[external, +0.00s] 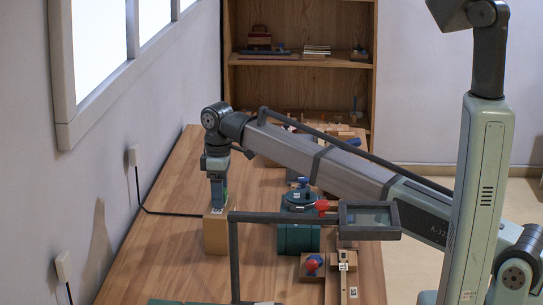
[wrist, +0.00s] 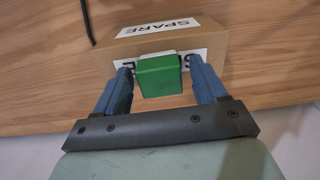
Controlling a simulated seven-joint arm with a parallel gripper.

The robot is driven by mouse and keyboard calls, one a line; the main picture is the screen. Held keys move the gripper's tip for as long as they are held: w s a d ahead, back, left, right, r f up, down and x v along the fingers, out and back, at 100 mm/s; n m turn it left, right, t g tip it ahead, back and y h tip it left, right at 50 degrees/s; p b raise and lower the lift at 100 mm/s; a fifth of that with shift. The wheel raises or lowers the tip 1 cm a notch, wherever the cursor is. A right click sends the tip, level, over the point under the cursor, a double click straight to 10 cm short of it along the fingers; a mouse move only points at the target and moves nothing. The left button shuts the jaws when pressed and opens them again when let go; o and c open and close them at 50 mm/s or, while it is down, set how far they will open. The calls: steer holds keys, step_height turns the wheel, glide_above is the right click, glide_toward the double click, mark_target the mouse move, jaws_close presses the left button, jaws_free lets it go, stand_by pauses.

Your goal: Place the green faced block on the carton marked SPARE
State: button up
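The green faced block (wrist: 159,75) is between the two blue fingers of my gripper (wrist: 160,68) in the wrist view. Narrow gaps seem to show beside it, so I cannot tell whether the fingers press on it. In the external view my gripper (external: 217,196) points down over the carton (external: 215,237), and a bit of the green block (external: 225,195) shows by the fingers. The carton (wrist: 245,65) bears white labels reading SPARE; the block covers part of one. I cannot tell whether the block touches the carton.
The carton stands on a wooden bench (external: 180,190) beside the wall. Right of it are a teal box with a blue knob (external: 299,236) and a dark framed stand (external: 368,221). A small wooden block with a red knob (external: 312,265) lies nearer. Small items crowd the back.

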steer(key=shift+o, duration=0.2)
steer(key=shift+r, duration=0.15)
step_height(320, 180, up, 12)
stand_by(0.5)
stand_by(0.5)
